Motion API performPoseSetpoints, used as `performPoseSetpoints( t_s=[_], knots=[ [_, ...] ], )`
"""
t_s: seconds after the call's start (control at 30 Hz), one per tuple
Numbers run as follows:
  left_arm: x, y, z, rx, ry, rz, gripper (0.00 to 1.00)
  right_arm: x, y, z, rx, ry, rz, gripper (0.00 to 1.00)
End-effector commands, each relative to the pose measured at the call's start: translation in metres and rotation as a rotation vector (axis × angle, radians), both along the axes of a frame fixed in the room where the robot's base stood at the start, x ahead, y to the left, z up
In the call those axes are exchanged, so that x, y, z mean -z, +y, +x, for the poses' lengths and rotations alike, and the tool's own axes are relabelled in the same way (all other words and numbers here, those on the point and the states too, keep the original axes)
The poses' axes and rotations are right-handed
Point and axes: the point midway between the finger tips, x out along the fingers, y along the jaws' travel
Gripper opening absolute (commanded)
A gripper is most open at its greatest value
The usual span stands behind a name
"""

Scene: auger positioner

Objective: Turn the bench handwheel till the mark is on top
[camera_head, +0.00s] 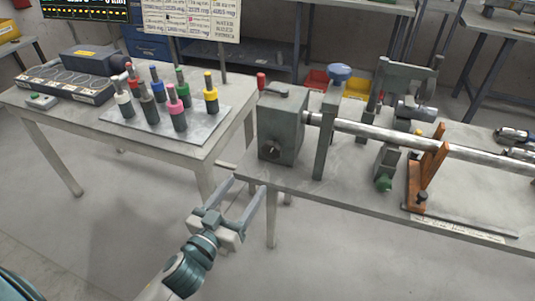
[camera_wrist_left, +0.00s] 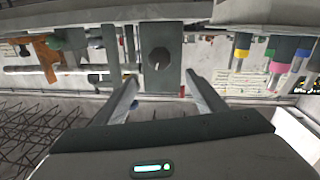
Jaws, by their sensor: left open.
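The handwheel (camera_head: 269,150) is a small dark knob on the near end face of a grey-green box (camera_head: 290,122) at the left end of the bench. In the left wrist view the scene is upside down, and the handwheel (camera_wrist_left: 159,58) shows as a dark many-sided disc. A thin pale mark (camera_wrist_left: 156,65) shows near its middle in that view. My left gripper (camera_head: 247,192) is open and empty, below and in front of the box. Its two fingers (camera_wrist_left: 163,82) point toward the handwheel, apart from it. My right gripper is not in view.
The bench (camera_head: 340,192) carries a long steel shaft (camera_head: 385,134), an orange bracket (camera_head: 426,165) and a blue knob (camera_head: 340,73). A second table (camera_head: 75,120) at left holds several colour-topped tools on a plate (camera_head: 215,122). The floor between and before them is clear.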

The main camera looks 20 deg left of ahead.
Motion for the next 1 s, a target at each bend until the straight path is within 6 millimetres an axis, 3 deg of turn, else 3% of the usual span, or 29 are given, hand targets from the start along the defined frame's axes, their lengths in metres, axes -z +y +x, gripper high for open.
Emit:
performPoseSetpoints(
  t_s=[0.7, 1.0],
  knots=[
    [-0.002, -0.016, 0.112, 0.0, -0.001, 0.001, 0.64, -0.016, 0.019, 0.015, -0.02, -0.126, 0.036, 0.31],
    [-0.001, -0.021, 0.138, 0.0, 0.0, -0.001, 0.64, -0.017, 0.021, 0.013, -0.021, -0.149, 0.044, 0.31]
  ],
)
